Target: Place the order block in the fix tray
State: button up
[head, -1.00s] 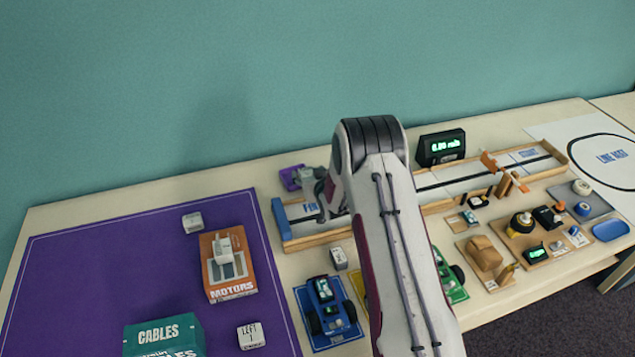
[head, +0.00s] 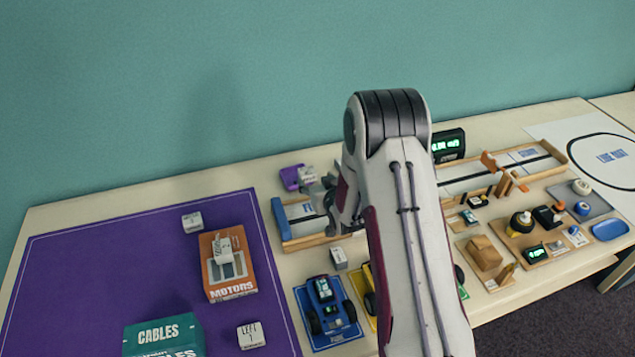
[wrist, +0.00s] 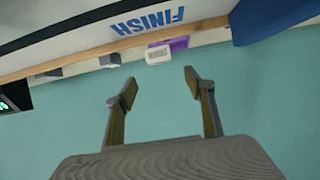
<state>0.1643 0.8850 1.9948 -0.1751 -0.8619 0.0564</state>
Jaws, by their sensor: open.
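A pale block (head: 308,174) with small dark markings is at the small purple tray (head: 290,178) behind the track. Its label is too small to read. In the wrist view the block (wrist: 158,54) shows in front of the purple tray (wrist: 179,44) and covers part of it; I cannot tell if it rests fully inside. My gripper (wrist: 160,80) is open, with nothing between its fingers, and the block shows beyond the fingertips. In the head view my gripper (head: 318,190) is just right of the block, partly hidden by my wrist.
The wooden track (head: 300,240) with its blue end runs in front of the tray. A purple mat (head: 90,270) holds the MOTORS box (head: 240,288), CABLES box (head: 165,335) and pale blocks. A blue car (head: 325,305) and another block (head: 339,258) stand before the track.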

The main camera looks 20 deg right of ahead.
jog(key=shift+s+r, duration=0.1)
jog(key=shift+s, duration=0.15)
dwell(0.5)
jog(key=shift+r, duration=0.45)
jog(key=s+a+r+g, duration=0.2)
jog(key=s+r, duration=0.5)
jog(key=r, duration=0.3)
jog(key=s+a+r+g, duration=0.1)
jog(key=s+r, duration=0.7)
jog(key=r, duration=0.2)
jog(key=s+a+r+g, duration=0.1)
jog(key=s+r, duration=0.1)
jog(key=s, duration=0.8)
jog(key=s+a+r+g, duration=0.1)
jog(key=s+a, duration=0.1)
jog(key=s, duration=0.8)
jog(key=s+a+r+g, duration=0.1)
jog(key=s+r+g, duration=0.1)
jog(key=s, duration=0.8)
jog(key=shift+s+a+r, duration=0.35)
jog(key=shift+s+a, duration=0.05)
